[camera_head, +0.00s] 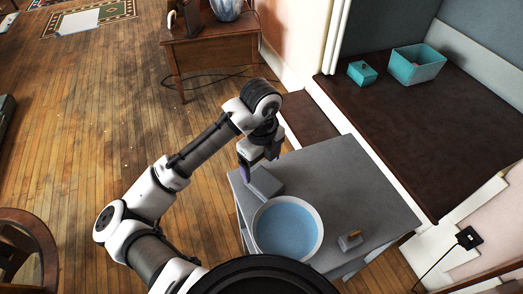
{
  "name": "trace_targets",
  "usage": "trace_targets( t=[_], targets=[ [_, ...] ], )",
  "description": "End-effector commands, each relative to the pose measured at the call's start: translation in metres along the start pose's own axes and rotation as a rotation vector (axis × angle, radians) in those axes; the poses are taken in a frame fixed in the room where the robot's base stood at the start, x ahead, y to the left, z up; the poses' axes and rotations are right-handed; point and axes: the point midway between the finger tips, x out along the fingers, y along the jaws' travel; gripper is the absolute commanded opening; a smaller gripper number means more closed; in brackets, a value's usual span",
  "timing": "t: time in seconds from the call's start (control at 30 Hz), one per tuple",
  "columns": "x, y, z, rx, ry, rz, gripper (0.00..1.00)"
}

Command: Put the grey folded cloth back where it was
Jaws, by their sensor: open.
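A grey folded cloth (264,184) appears as a flat grey block on the grey table (340,178), at its left edge, just behind a round basin. My gripper (259,169) is open and points down at the cloth's far side. One finger shows at the cloth's left end and the other near its far right corner. I cannot tell whether the fingers touch the cloth. My gripper's body hides part of the far edge.
The white-rimmed basin with a blue inside (286,228) stands close to the cloth. A small grey item with an orange top (350,240) sits right of it. A teal box (362,73) and teal bin (416,65) stand on a dark ledge (445,140). The table's right side is clear.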

Motion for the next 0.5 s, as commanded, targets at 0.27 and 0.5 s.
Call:
trace_targets(
  t=[0.27, 0.5],
  targets=[
    [-0.043, 0.0, 0.0, 0.001, -0.002, 0.0, 0.83],
    [-0.053, 0.0, 0.0, 0.0, 0.0, -0.001, 0.83]
  ],
)
